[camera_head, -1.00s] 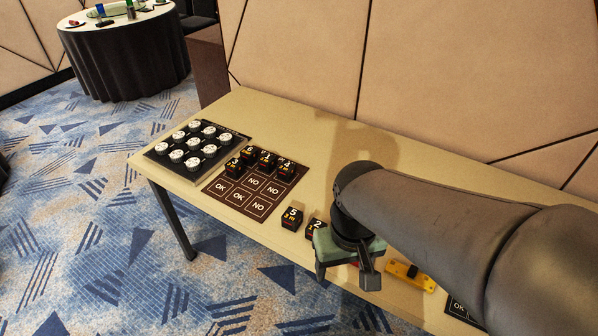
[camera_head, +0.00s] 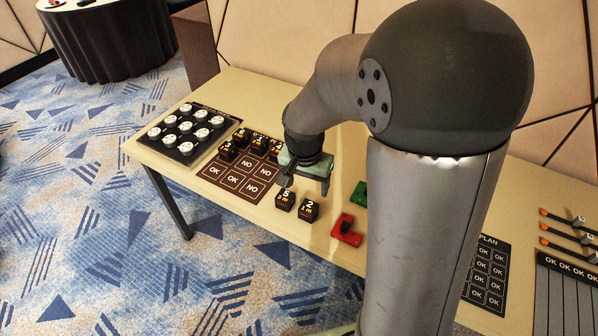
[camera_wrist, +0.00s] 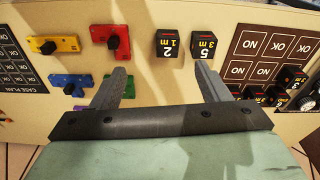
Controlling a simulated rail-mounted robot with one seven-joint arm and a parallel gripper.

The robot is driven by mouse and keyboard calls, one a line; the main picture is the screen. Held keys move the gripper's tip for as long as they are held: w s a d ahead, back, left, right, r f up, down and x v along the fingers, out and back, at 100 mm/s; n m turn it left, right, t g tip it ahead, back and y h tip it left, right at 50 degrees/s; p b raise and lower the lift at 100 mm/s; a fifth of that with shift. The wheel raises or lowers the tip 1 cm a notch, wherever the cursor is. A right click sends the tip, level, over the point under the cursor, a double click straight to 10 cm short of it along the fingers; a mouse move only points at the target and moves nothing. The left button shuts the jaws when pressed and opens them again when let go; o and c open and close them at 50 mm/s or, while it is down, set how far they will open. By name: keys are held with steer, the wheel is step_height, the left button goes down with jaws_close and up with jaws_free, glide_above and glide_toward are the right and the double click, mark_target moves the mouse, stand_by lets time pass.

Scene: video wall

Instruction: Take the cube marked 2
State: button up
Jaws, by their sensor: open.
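The cube marked 2 (camera_head: 308,209) is black with a white number and stands on the table near its front edge. It also shows in the wrist view (camera_wrist: 168,45), upside down. A similar cube marked 5 (camera_head: 285,199) stands just left of it in the head view, and it shows in the wrist view (camera_wrist: 203,46) too. My gripper (camera_head: 306,182) is open and empty above the table, a little behind the two cubes. In the wrist view its fingers (camera_wrist: 163,80) are spread wide, and both cubes lie beyond the tips, apart from them.
A brown OK/NO board (camera_head: 238,178) with several black cubes on its back row lies left. Further left is a panel with white round pieces (camera_head: 185,130). A red piece (camera_head: 346,230) and a green piece (camera_head: 359,194) lie right of the cubes. A plan board (camera_head: 487,270) lies further right.

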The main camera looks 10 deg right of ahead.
steer(key=w+f+m, duration=0.1)
steer(key=w+f, duration=0.1)
steer(key=w, duration=0.1)
steer(key=p, duration=0.2)
glide_toward(308, 207)
steer(key=f, duration=0.5)
steer(key=shift+w+a+f, duration=0.15)
steer(key=shift+w+f, duration=0.05)
steer(key=shift+f, duration=0.05)
steer(key=shift+w+d+f+p, duration=0.2)
steer(key=shift+f+p, duration=0.1)
steer(key=shift+f, duration=0.65)
steer(key=shift+w+d+f+p, duration=0.1)
steer(key=shift+d+f+p, duration=0.15)
steer(key=shift+f, duration=0.7)
steer(key=shift+w+d+f+p, duration=0.15)
steer(key=shift+f+p, duration=0.15)
steer(key=shift+f, duration=0.65)
steer(key=shift+s, duration=0.1)
steer(key=c, duration=1.1)
